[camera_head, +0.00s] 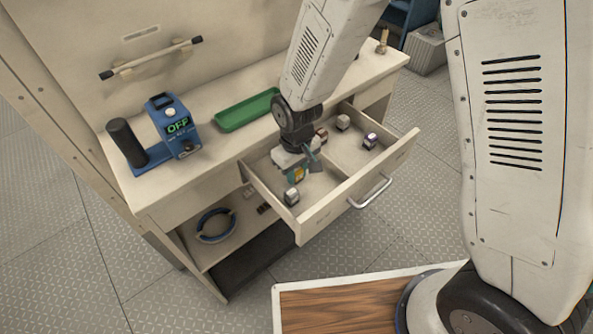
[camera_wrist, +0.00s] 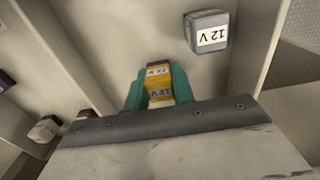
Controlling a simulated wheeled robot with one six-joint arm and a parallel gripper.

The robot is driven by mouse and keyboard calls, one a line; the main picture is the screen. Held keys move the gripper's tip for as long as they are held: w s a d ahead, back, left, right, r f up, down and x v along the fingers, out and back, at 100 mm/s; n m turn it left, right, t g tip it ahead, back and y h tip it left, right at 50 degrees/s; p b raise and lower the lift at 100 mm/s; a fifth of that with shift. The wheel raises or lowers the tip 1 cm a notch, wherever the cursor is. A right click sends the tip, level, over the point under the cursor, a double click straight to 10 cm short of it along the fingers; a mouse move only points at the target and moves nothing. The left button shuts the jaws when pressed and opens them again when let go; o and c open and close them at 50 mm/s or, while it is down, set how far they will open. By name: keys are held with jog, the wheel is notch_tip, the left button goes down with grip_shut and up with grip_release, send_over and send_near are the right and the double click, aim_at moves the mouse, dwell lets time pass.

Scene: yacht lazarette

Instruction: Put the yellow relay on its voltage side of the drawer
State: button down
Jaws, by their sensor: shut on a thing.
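The yellow relay (camera_wrist: 158,84) is between the teal fingers of my gripper (camera_wrist: 158,92) in the wrist view, with a "12 V" label on it. My gripper (camera_head: 297,172) is shut on it, low inside the left compartment of the open drawer (camera_head: 325,219). A little yellow shows there in the head view. I cannot tell whether the relay touches the drawer floor. A grey relay labelled "12 V" (camera_wrist: 207,34) stands in the same compartment, apart from the yellow one; it also shows in the head view (camera_head: 292,196).
A divider splits the drawer. The right compartment holds a pale relay (camera_head: 343,122), a purple-marked relay (camera_head: 370,140) and a reddish one (camera_head: 321,134). On the bench are a green tray (camera_head: 247,110) and a blue device reading "OFF" (camera_head: 175,126). The drawer handle (camera_head: 370,191) sticks out in front.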

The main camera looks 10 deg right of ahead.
aim_at(297, 169)
jog(key=shift+f, duration=0.2)
jog(key=c, duration=1.2)
grip_release()
jog(key=shift+r, duration=0.15)
notch_tip(297, 169, up, 12)
jog(key=shift+r, duration=0.1)
jog(key=shift+d, duration=0.1)
